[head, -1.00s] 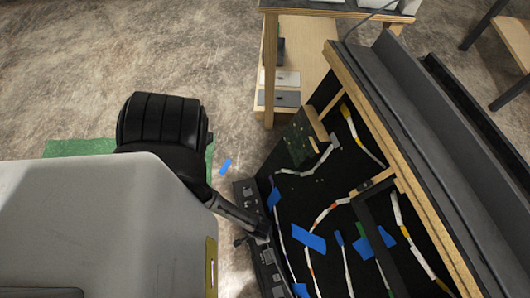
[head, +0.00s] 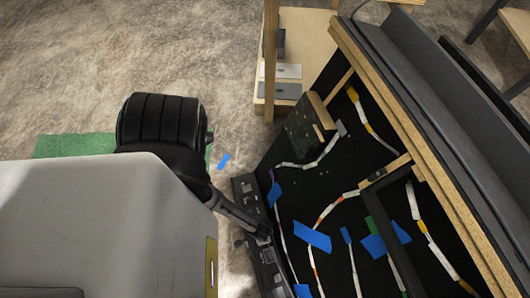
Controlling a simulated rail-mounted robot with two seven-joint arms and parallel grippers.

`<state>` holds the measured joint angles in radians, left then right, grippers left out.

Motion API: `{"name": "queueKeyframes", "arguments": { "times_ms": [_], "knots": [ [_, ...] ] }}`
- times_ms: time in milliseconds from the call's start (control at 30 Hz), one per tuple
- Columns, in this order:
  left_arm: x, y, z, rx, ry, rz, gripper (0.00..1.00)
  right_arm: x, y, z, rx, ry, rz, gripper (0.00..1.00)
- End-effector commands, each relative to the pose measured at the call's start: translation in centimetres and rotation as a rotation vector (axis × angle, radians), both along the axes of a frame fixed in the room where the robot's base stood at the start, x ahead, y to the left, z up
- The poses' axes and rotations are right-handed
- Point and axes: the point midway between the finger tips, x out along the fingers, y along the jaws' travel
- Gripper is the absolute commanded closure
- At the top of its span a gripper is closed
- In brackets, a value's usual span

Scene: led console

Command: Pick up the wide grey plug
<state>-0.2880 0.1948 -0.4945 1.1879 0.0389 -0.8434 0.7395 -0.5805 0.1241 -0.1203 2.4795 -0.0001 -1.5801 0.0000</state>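A wide, flat grey plug (head: 341,128) sits at the upper end of a white cable, inside the upper part of the open black console (head: 325,180). It lies just right of a green circuit board (head: 303,131). The plug is small in this view and its details cannot be made out.
White cables with coloured bands and blue tape run across the console. A wooden rim (head: 430,140) and a dark grey ledge borders its right side. A wooden table (head: 309,52) stands behind. Concrete floor at upper left is open, beside a green mat (head: 75,145).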

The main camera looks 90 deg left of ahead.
Motion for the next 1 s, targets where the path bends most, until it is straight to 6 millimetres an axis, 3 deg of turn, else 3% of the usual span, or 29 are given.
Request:
{"name": "queueKeyframes", "arguments": {
  "times_ms": [267, 833, 1000],
  "knots": [
    [0.02, 0.0, -0.42, 0.0, 0.0, 0.0, 0.26, -0.01, -0.03, -0.36, -0.001, 0.001, 0.001, 1.0],
    [0.0, 0.0, -0.43, 0.0, 0.0, 0.0, 0.78, 0.01, 0.18, -0.32, 0.007, 0.0, -0.004, 1.0],
    [0.0, -0.01, -0.42, 0.0, 0.0, 0.0, 0.8, 0.01, 0.22, -0.32, 0.008, -0.001, -0.006, 1.0]
  ]
}}
